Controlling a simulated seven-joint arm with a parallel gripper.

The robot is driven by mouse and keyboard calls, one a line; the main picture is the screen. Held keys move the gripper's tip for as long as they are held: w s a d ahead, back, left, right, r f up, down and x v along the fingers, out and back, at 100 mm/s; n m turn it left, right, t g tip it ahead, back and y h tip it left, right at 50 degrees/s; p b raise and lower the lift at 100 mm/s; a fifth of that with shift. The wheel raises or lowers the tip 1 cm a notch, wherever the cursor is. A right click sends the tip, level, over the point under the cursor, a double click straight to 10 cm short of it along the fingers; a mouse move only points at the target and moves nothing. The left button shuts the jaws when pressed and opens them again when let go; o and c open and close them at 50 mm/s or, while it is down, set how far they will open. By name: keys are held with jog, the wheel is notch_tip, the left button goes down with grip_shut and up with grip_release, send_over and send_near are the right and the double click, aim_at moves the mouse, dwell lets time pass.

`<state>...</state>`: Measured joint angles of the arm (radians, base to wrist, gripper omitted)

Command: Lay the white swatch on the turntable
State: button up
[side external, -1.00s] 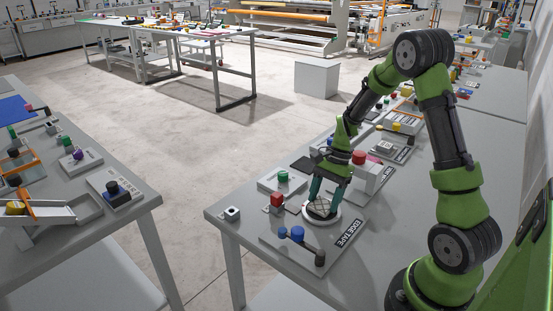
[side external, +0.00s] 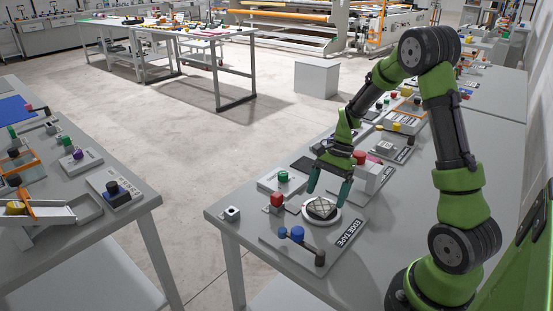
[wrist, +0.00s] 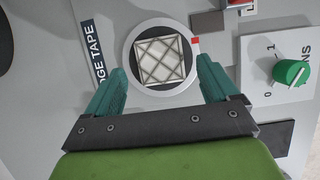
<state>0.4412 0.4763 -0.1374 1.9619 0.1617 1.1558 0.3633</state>
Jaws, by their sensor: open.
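The white swatch (wrist: 160,60), a square with dark crossing lines, lies flat on the round turntable (wrist: 128,60). It sits near the middle, inside the pale rim. In the side external view the swatch (side external: 322,207) and the turntable (side external: 322,224) show below my fingers. My gripper (side external: 328,188) is open and empty just above them. In the wrist view the two teal fingers of my gripper (wrist: 162,70) stand apart, one on each side of the swatch, with no contact visible.
The turntable is on a grey panel marked EDGE TAPE (side external: 350,235) with a blue knob (side external: 297,233). A red button block (side external: 277,201) and a green knob (wrist: 290,72) stand close by. A white block with a red knob (side external: 359,157) is behind the gripper.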

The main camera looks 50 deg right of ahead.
jog(key=v, duration=1)
jog(key=s+a+r+n+t+h, duration=0.1)
jog(key=s+a+r+n+t, duration=0.1)
jog(key=a, duration=0.4)
jog(key=s+a+r+n+t, duration=0.2)
jog(key=s+a+r+n, duration=0.2)
jog(key=a+n, duration=0.3)
jog(key=s+a+r+n+t+h, duration=0.1)
jog(key=s+a+r+n+t, duration=0.2)
jog(key=a, duration=0.4)
jog(key=shift+s+r+n+h, duration=0.3)
jog(key=shift+r+n, duration=0.45)
jog(key=shift+n, duration=0.25)
